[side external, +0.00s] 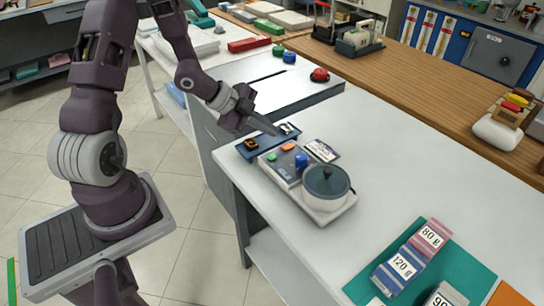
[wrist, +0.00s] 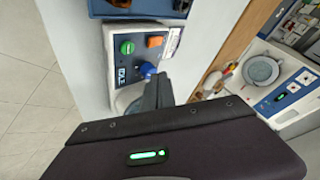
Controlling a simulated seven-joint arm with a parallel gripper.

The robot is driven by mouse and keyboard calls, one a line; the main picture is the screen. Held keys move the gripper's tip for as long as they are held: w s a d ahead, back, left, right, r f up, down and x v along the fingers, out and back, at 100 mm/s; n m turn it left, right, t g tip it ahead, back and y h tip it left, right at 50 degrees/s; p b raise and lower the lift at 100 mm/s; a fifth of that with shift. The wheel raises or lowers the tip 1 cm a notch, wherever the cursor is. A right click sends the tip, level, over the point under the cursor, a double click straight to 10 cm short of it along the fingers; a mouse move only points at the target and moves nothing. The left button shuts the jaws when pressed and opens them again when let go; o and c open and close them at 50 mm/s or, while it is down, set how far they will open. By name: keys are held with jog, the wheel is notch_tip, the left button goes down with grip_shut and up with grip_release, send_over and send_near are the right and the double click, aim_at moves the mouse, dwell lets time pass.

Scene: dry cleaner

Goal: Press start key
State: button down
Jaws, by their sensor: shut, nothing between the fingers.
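A small grey machine (side external: 322,214) with a round dark-lidded pot (side external: 326,180) stands on the white table. Its panel carries a round green key (side external: 271,157), an orange key (side external: 288,147) and a blue knob (side external: 301,159). In the wrist view the green key (wrist: 127,47), orange key (wrist: 155,41) and blue knob (wrist: 147,70) show clear of the fingers. Key lettering is too small to read. My gripper (side external: 277,131) is shut and empty, its tip above and apart from the panel. In the wrist view my gripper (wrist: 160,82) hides much of the pot.
A blue tray (side external: 249,154) with small dark items lies behind the machine. A raised grey unit with a red button (side external: 320,74) stands beyond. Number-labelled blocks (side external: 405,266) on a teal mat (side external: 458,268) lie at front right. The table's right middle is clear.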

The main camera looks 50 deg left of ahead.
aim_at(268, 157)
jog(key=shift+f, duration=3)
jog(key=shift+f, duration=0.1)
jog(key=shift+f, duration=0.3)
jog(key=shift+f, duration=0.4)
jog(key=shift+r, duration=0.8)
jog(key=shift+r, duration=2.5)
